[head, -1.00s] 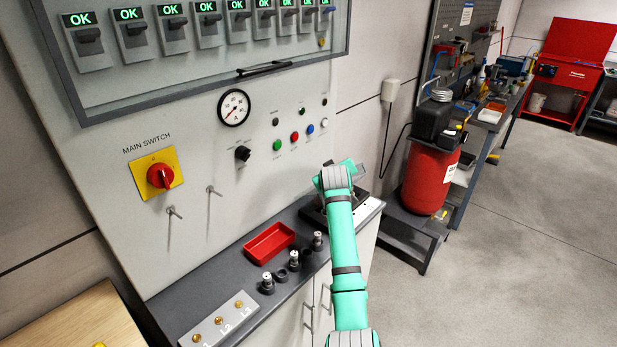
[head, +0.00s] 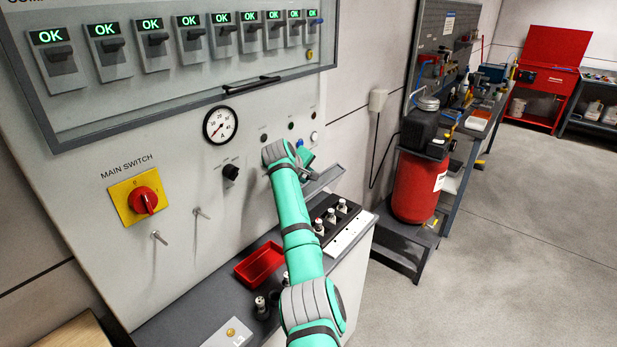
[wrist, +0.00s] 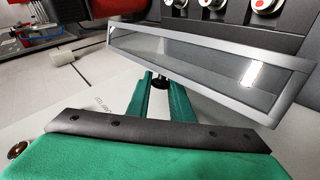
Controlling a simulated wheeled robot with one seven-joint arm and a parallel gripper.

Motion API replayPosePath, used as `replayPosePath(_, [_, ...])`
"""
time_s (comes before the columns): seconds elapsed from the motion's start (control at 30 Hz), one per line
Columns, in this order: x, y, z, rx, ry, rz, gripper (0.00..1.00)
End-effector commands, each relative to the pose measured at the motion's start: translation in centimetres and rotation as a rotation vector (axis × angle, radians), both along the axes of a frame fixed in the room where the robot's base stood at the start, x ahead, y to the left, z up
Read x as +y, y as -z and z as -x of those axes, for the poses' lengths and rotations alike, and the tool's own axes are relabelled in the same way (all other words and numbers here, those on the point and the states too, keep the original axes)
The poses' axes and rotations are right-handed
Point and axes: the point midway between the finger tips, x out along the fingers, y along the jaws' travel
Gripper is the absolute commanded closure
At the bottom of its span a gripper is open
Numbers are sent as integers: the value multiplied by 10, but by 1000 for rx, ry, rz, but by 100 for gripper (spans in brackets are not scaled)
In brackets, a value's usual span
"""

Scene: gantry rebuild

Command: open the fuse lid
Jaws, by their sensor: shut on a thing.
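The fuse lid (wrist: 205,65) is a clear pane in a grey frame. In the wrist view it stands tilted, with its black knob (wrist: 160,80) between the green fingers of my gripper (wrist: 160,92), which is shut on it. In the head view the lid (head: 324,181) is raised at an angle above the fuse box (head: 345,232), beside my gripper (head: 304,156). White-capped fuses (head: 331,216) show uncovered in the box. My arm hides part of the lid and its hinge side in the head view.
A red tray (head: 260,264) and fuse holders (head: 262,308) are on the ledge left of my arm. The panel with the main switch (head: 143,200) rises behind. A red tank (head: 418,187) stands to the right, with open floor in front.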

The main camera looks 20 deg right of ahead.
Motion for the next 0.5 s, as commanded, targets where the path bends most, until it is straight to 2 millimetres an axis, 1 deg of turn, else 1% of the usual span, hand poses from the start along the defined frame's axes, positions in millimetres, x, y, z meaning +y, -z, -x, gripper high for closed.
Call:
replayPosePath(0.4, [-3, 0, 0, 3, 3, 4, 100])
replayPosePath(0.43, [-3, 0, 0, 3, 3, 4, 75])
replayPosePath(0.5, [-3, 0, 0, 3, 2, 4, 62])
